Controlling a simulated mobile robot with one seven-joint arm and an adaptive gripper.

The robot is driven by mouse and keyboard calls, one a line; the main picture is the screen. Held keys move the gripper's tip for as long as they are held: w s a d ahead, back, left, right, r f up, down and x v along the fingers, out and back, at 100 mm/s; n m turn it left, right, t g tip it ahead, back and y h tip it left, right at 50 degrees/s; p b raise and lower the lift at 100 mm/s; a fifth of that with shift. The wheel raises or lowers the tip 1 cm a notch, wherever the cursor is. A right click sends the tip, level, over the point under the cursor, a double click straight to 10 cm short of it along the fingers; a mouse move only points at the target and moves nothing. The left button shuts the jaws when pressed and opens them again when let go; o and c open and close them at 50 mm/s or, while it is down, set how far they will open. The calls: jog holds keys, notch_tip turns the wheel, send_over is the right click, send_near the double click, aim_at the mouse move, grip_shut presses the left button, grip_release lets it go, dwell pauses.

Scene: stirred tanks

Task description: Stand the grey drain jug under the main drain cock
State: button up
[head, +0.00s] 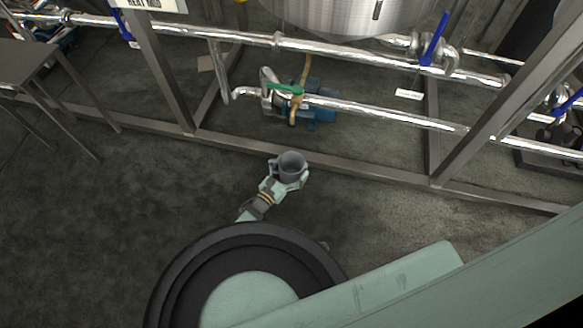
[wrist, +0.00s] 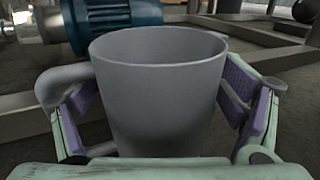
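The grey drain jug (head: 291,164) is upright in the head view, just on the near side of the frame's low front rail. It fills the middle of the wrist view (wrist: 155,100), mouth up, with its handle on the left. My gripper (head: 286,181) has its fingers on either side of the jug, with the pads close against its upper wall in the wrist view (wrist: 160,105). The jug's base is hidden. A cock with a green handle (head: 284,88) and a brass body sits on the low pipe beyond the rail. I cannot tell if it is the main drain cock.
The low steel rail (head: 350,172) runs between the jug and the pipework. A blue pump (head: 322,114) stands behind the cock, under the tank (head: 345,15). Blue-handled valves (head: 434,40) are on the pipes at right. A table (head: 22,60) stands at left. The near floor is clear.

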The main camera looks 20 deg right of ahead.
dwell(0.3)
jog(key=shift+r, duration=0.25)
jog(key=p+v, duration=0.3)
jog(key=v, duration=0.9)
jog(key=shift+f+p, duration=0.15)
jog(key=shift+p, duration=0.2)
